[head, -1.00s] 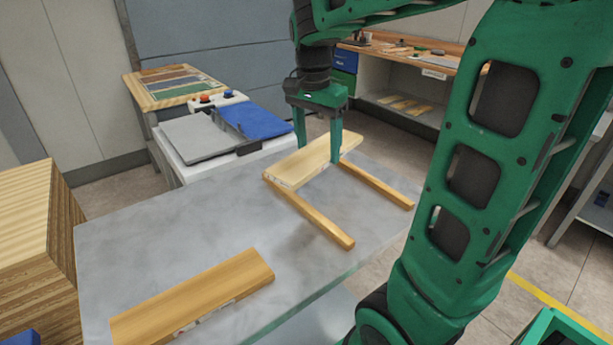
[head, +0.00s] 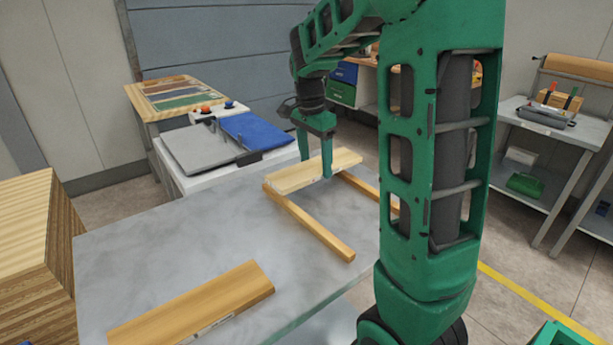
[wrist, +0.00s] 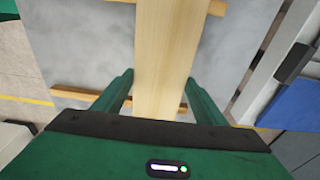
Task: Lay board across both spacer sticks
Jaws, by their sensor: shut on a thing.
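A pale board (head: 290,179) is between the fingers of my gripper (head: 315,168), which is shut on it. In the wrist view the board (wrist: 165,50) runs lengthwise between both fingers (wrist: 158,92). Two spacer sticks lie on the grey table: the near stick (head: 312,226) shows nearly whole, and the far stick (head: 358,186) is partly hidden by my arm. The board spans over both sticks toward their left ends. In the wrist view it crosses one stick (wrist: 217,7) and the other stick (wrist: 75,95). I cannot tell whether it touches both.
A darker board (head: 195,306) lies at the front of the grey table (head: 165,245). A machine with grey and blue panels (head: 258,132) stands close behind the table. A stack of wood (head: 30,250) stands at left. The table's middle left is clear.

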